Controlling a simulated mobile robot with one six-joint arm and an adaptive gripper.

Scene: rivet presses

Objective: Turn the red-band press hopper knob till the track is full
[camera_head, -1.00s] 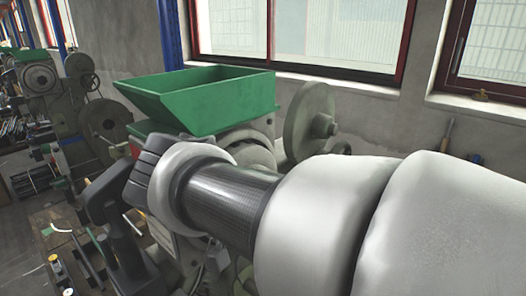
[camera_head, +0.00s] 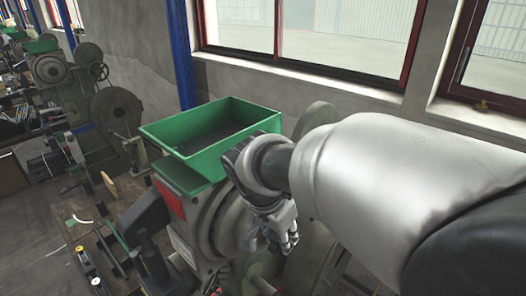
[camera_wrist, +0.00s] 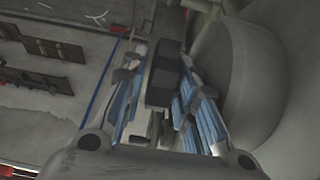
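The press with the red band (camera_head: 168,198) stands in the middle of the head view, below a green hopper (camera_head: 205,140). My gripper (camera_head: 288,236) points down at the right side of this press, below the hopper. In the wrist view my gripper (camera_wrist: 160,95) has its blue-grey fingers apart, one on each side of a dark block-like part (camera_wrist: 164,75). I cannot tell whether this part is the hopper knob or whether the fingers touch it. The track is not clearly seen, and my arm hides the press's right side.
A large rounded grey part (camera_wrist: 240,70) is close to the right finger in the wrist view. A wooden bench (camera_head: 100,240) with small tools lies left of the press. Another press (camera_head: 60,75) stands at the far left. A window wall is behind.

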